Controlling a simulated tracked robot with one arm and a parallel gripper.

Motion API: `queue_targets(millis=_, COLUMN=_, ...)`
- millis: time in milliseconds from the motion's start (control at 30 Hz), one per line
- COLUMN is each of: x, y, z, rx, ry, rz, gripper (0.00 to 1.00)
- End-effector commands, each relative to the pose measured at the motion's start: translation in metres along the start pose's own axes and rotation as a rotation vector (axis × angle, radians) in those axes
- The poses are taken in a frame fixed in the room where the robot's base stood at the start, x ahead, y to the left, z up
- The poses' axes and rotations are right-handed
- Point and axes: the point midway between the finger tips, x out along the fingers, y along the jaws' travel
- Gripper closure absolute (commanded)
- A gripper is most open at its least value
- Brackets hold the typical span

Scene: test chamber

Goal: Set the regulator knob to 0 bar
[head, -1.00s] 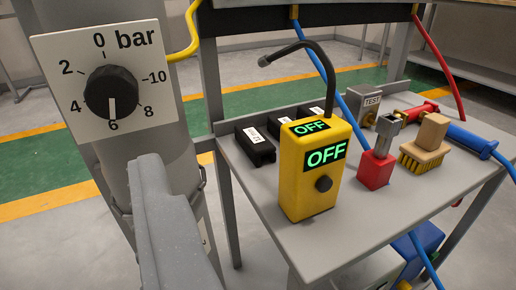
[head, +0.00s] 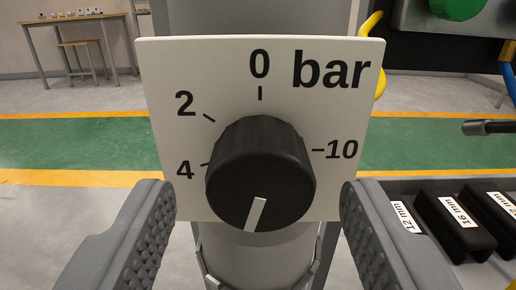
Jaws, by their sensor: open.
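The regulator knob (head: 260,172) is black and round, on a white dial plate (head: 340,120) marked in bar, at the middle of the head view. Its white pointer line faces down, at the side opposite the 0, close to where the 6 stood in the earlier frame. The 0 is at the top, 2 and 4 on the left, 10 on the right; the knob hides the 6 and 8. My gripper (head: 258,235) is open, with one ridged finger on each side of the knob. Both fingers appear apart from it.
The plate is on a grey column (head: 255,262). At the right are black blocks labelled in mm (head: 455,225) and the tip of a dark bent tube (head: 488,127). A yellow hose (head: 370,35) passes behind the plate. A table (head: 75,22) stands far back left.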

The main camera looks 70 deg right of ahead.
Motion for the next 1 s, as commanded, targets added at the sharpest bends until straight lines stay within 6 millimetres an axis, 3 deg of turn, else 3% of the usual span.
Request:
queue_targets(millis=433, x=0.0108, y=0.0005, z=0.0003, rx=-0.001, ry=0.0, rz=0.001, gripper=0.45)
queue_targets(millis=467, x=0.0107, y=0.0005, z=0.0003, rx=-0.001, ry=0.0, rz=0.001, gripper=0.5)
queue_targets(millis=600, x=0.0105, y=0.0003, z=0.0003, rx=-0.001, ry=0.0, rz=0.0, gripper=0.89)
queue_targets(millis=1000, x=0.0092, y=-0.001, z=0.0, rx=0.05, ry=0.001, rz=-0.002, gripper=0.89)
